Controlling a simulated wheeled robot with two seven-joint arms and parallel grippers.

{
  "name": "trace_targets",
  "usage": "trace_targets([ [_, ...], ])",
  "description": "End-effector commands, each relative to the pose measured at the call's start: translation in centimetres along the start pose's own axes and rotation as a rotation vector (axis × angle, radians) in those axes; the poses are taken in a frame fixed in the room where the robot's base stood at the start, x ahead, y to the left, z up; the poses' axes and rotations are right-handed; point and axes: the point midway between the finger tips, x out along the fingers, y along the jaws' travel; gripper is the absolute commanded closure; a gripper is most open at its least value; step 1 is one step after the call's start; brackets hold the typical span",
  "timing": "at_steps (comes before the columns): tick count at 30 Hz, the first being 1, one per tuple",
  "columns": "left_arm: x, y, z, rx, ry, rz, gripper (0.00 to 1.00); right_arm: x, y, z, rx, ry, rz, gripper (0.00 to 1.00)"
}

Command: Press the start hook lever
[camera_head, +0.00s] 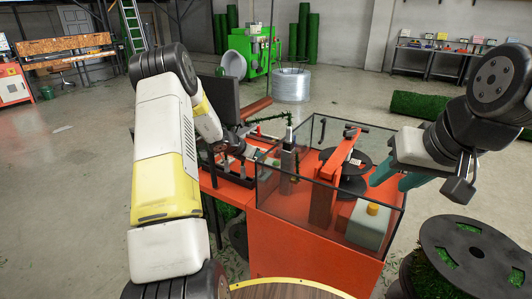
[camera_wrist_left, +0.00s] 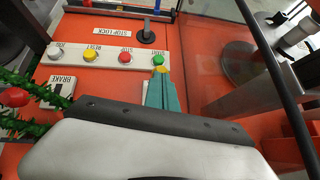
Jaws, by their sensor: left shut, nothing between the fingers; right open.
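The left wrist view shows a white button strip (camera_wrist_left: 105,54) with the green START button (camera_wrist_left: 158,60) at its right end. My left gripper (camera_wrist_left: 162,73) is shut and empty, its teal fingers with a yellow tip just below that button; I cannot tell if they touch. A black lever (camera_wrist_left: 147,28) stands above the strip, right of the STOP LOCK label (camera_wrist_left: 97,31). A white label is mostly hidden behind the fingers. No lever marked as start hook can be read. My right gripper (camera_head: 398,177) is open and empty at the right of the glass-walled machine (camera_head: 330,258).
A red ball knob (camera_wrist_left: 17,97) and green grass-like strand (camera_wrist_left: 50,98) lie left of my left gripper, near the BRAKE label (camera_wrist_left: 62,85). A glass panel edge (camera_wrist_left: 272,62) stands to its right. A black reel (camera_head: 475,250) sits at the front right.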

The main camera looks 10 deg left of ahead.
Motion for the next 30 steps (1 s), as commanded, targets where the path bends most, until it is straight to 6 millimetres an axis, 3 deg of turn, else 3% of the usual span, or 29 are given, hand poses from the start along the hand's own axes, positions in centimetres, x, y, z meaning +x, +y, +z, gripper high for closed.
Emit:
trace_targets([
  [30,-0.9,0.0,1.3,-0.001,0.000,0.000,1.00,0.0,0.0,0.0,0.000,0.000,0.000,0.57],
])
